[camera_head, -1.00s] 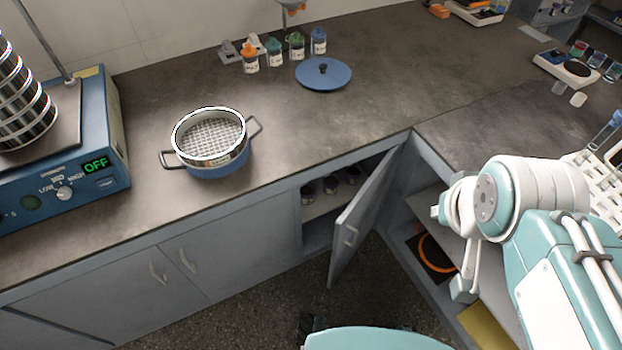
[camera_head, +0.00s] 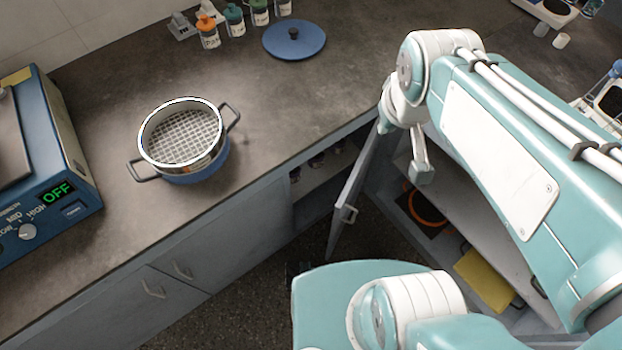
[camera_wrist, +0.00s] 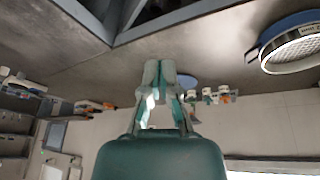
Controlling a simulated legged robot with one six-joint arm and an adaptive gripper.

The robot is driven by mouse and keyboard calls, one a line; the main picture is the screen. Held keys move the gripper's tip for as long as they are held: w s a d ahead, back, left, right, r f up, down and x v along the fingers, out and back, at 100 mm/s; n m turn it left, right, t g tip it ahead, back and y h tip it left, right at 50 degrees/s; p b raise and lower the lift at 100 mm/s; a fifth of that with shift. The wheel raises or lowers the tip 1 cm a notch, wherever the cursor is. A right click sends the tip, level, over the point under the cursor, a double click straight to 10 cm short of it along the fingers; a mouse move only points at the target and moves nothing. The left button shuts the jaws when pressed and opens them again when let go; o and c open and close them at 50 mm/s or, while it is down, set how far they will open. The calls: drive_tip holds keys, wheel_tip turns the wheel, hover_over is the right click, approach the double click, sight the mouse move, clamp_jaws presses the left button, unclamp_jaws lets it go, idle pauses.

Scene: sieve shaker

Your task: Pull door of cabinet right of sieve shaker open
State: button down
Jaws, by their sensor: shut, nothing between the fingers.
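The sieve shaker (camera_head: 75,175) is the blue machine at the left edge of the head view, its display reading OFF. To its right, under the counter near the corner, a grey cabinet door (camera_head: 352,200) stands swung well out, with a handle (camera_head: 349,214) on its face. The cabinet interior (camera_head: 318,185) shows a shelf and dark round items. In the wrist view, which is upside down, my gripper (camera_wrist: 159,72) is shut and empty, its fingertips together. In the head view my arm's end is beside the door's upper right; contact cannot be told.
A pan with a sieve (camera_head: 185,140) sits on the counter (camera_head: 275,115), with a blue lid (camera_head: 294,40) and small bottles (camera_head: 233,20) behind. Closed cabinet doors (camera_head: 205,255) are left of the open one. Open shelves (camera_head: 455,215) lie to its right, holding a yellow item (camera_head: 488,280).

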drive_tip(key=w+a+f+n+g, duration=0.1)
drive_tip(key=w+a+f+n, duration=0.15)
drive_tip(key=f, duration=0.35)
drive_tip(key=w+a+f+n+g+h, duration=0.1)
drive_tip(key=w+a+f+n+g, duration=0.1)
drive_tip(key=w+a+f, duration=0.3)
drive_tip(key=w+a+f+n+g, duration=0.1)
drive_tip(key=w+f+n, duration=0.15)
drive_tip(key=f, duration=0.45)
wheel_tip(320, 180, down, 19)
drive_tip(key=s+a+n+g+h, duration=0.1)
drive_tip(key=shift+s+a+n+g, duration=0.25)
drive_tip(key=shift+s+n+g, duration=0.05)
drive_tip(key=shift+s, duration=0.05)
drive_tip(key=shift+f, duration=0.1)
